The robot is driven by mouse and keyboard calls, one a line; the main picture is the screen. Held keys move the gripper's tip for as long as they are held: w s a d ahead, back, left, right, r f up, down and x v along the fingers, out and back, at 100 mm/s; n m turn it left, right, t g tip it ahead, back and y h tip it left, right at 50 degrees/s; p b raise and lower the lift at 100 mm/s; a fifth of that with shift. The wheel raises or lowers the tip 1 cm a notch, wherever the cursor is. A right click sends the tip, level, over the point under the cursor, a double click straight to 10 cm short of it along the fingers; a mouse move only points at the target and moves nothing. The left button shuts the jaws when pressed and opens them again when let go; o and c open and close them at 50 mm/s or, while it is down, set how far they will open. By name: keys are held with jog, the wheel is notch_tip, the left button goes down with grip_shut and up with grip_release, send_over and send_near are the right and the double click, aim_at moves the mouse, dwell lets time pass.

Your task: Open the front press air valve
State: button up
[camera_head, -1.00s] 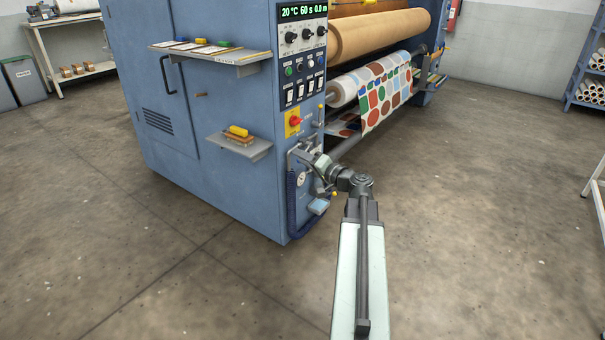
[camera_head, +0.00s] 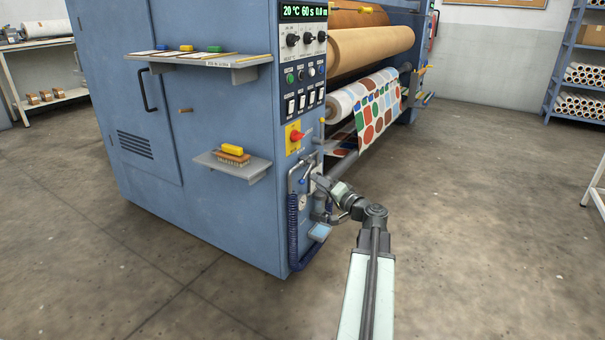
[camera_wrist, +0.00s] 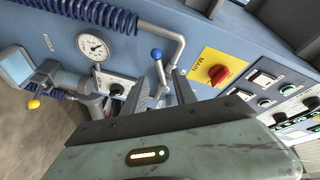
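A lever with a blue ball end (camera_wrist: 157,55) stands on the press's blue end panel, beside a bent grey pipe and above the gripper in the wrist view. It looks like the air valve handle; its label is not readable. My gripper (camera_wrist: 164,80) is open, with its two dark fingers on either side of the lever's stem. I cannot tell whether either finger touches it. In the head view my gripper (camera_head: 318,182) is at the panel's lower right, and my wrist hides part of the fittings there.
A round pressure gauge (camera_wrist: 92,46), a blue coiled hose (camera_wrist: 85,10) and a black knob (camera_wrist: 117,89) are left of the lever. A red MAIN switch (camera_wrist: 217,74) on a yellow plate is to its right. A small shelf (camera_head: 232,168) juts out left. The floor right is open.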

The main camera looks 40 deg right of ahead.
aim_at(306, 174)
jog(key=w, duration=0.5)
jog(key=w+d, duration=0.1)
jog(key=w, duration=0.1)
jog(key=shift+w, duration=0.4)
grip_shut()
jog(key=shift+s, duration=0.1)
dwell(0.9)
